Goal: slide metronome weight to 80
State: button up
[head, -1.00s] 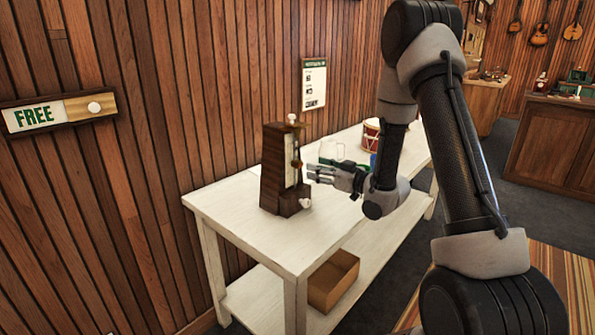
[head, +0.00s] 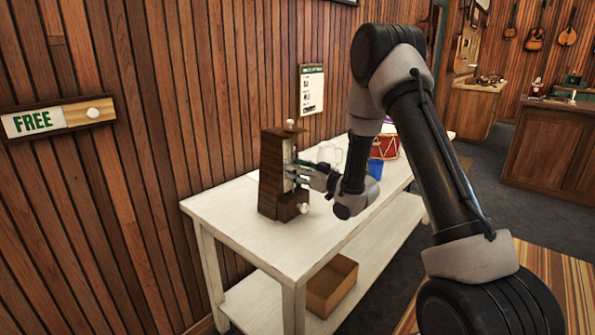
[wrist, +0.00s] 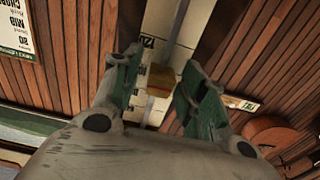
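The dark wooden metronome (head: 269,178) stands upright on the white table, its scale side facing my gripper. In the wrist view its pale scale strip (wrist: 160,25) shows, with a "120" mark and a thin rod running along it. A small brass-coloured weight (wrist: 161,79) sits on the rod. My gripper (wrist: 158,74) is open, with one green-padded finger on each side of the weight. I cannot tell if either finger touches it. In the head view my gripper (head: 292,171) is at the metronome's front and hides the weight.
The white table (head: 235,210) has free room in front of the metronome. A clear mug (head: 329,155), a blue cup (head: 375,168) and a red drum (head: 386,147) stand behind my gripper. A cardboard box (head: 331,287) is on the lower shelf. A FREE sign (head: 35,121) hangs on the wall.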

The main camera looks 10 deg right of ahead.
aim_at(298, 166)
grip_shut()
jog(key=shift+r, duration=1.75)
jog(key=shift+o, duration=0.8)
grip_release()
jog(key=v, duration=1.2)
jog(key=shift+f, duration=0.15)
